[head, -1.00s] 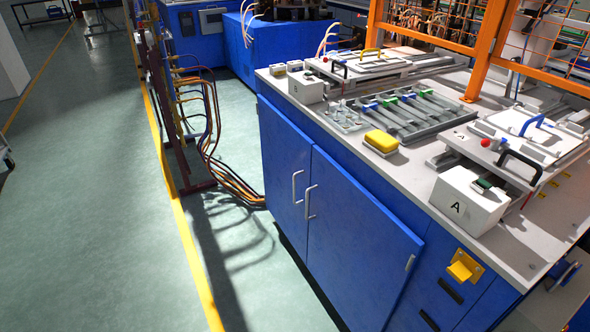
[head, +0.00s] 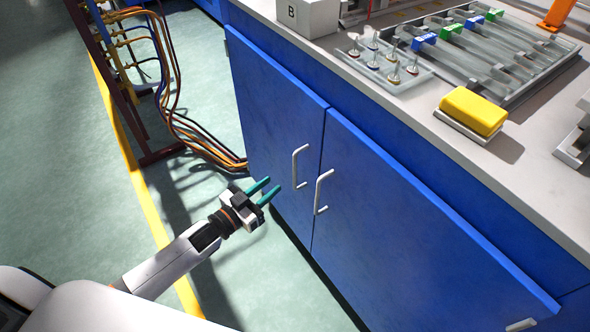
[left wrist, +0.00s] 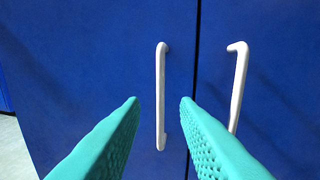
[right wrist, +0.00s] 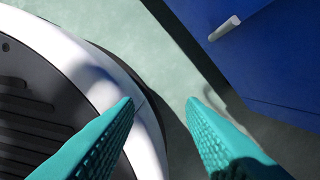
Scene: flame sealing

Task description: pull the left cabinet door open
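The blue left cabinet door (head: 265,105) is shut, flush with the right door (head: 390,215). Its white upright handle (head: 299,167) is near the seam; the right door's handle (head: 321,191) stands just beside it. My left gripper (head: 271,190) is open and empty, in front of the left door and a little left of its handle. In the left wrist view the left door's handle (left wrist: 161,96) shows between the open fingertips (left wrist: 161,99), ahead of them. Contact is not visible. My right gripper (right wrist: 162,101) is open and empty in the right wrist view, near my own base.
The countertop (head: 400,110) above the doors holds a yellow block (head: 473,110), a white box marked B (head: 306,15) and a rack. Orange and dark cables (head: 185,125) run on the floor left of the cabinet. Open floor (head: 265,275) lies before the doors.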

